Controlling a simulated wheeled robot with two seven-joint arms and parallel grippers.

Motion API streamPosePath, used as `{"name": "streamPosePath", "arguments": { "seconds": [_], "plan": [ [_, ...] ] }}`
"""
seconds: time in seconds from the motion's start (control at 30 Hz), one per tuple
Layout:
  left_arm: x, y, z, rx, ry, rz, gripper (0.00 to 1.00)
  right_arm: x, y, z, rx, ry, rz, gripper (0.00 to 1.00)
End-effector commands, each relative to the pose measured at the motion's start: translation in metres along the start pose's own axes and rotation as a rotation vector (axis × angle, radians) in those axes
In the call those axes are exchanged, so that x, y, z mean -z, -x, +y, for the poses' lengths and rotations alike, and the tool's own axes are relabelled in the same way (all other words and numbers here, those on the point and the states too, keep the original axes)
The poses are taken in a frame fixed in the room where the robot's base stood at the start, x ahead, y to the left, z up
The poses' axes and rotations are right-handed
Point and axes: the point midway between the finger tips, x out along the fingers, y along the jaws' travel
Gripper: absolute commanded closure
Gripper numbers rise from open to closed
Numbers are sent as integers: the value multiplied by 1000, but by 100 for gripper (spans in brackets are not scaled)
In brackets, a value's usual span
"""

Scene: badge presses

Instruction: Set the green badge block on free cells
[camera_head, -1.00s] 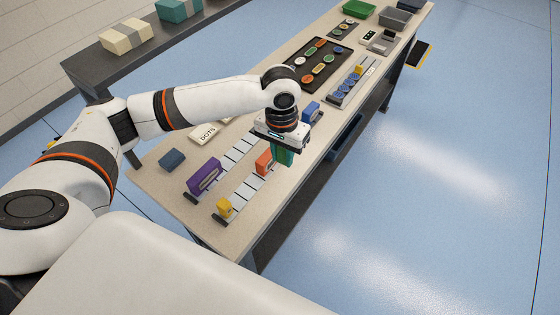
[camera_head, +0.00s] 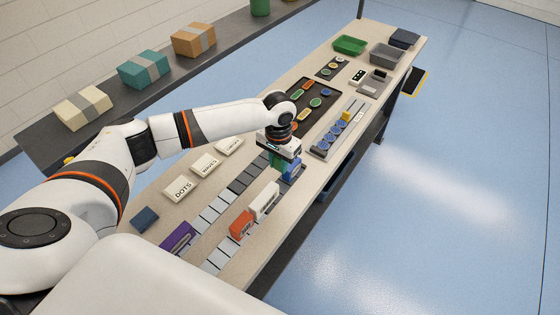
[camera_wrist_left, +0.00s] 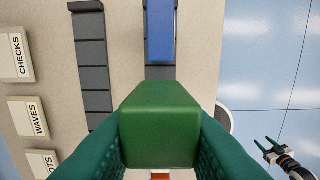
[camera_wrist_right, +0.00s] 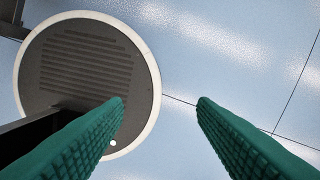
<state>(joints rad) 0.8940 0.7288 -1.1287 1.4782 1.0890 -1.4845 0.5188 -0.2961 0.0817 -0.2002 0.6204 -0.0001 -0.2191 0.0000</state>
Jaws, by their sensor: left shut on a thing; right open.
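The green badge block (camera_wrist_left: 160,138) is between the green fingers of my left gripper (camera_head: 279,163), which is shut on it. In the head view the gripper hangs over the front row of cells, beside the blue block (camera_head: 293,171). In the left wrist view the blue block (camera_wrist_left: 160,30) sits on dark cells just beyond the green block. Bare dark cells (camera_wrist_left: 93,75) form a row to its left. Whatever is directly under the green block is hidden. My right gripper (camera_wrist_right: 155,100) is open and empty, away from the bench over the floor.
The front row also bears an orange block (camera_head: 241,225) and a white block (camera_head: 264,202). A purple block (camera_head: 178,238) is on the back row, with bare pale cells (camera_head: 211,213) beyond it. Label plates such as DOTS (camera_head: 181,188) stand behind. A dark tray (camera_head: 322,92) lies farther along.

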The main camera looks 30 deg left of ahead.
Motion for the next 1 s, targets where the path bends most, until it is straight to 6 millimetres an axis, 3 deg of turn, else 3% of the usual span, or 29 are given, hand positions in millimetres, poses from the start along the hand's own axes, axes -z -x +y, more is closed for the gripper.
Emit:
{"name": "streamPosePath", "arguments": {
  "seconds": [0.1,0.2,0.43,0.6,1.0],
  "plan": [
    [0,-10,0,-1,0,-1,96,21,-12,3,-4,0,30,48],
    [0,-18,0,-1,-1,-1,96,26,-22,4,-5,0,35,48],
    [0,-38,0,0,0,-2,96,5,-52,1,0,0,1,48],
    [0,-55,0,0,0,2,96,-3,-53,0,2,-1,-13,48],
    [0,-89,0,1,0,-1,96,13,-65,3,-2,-1,9,48]
  ]
}}
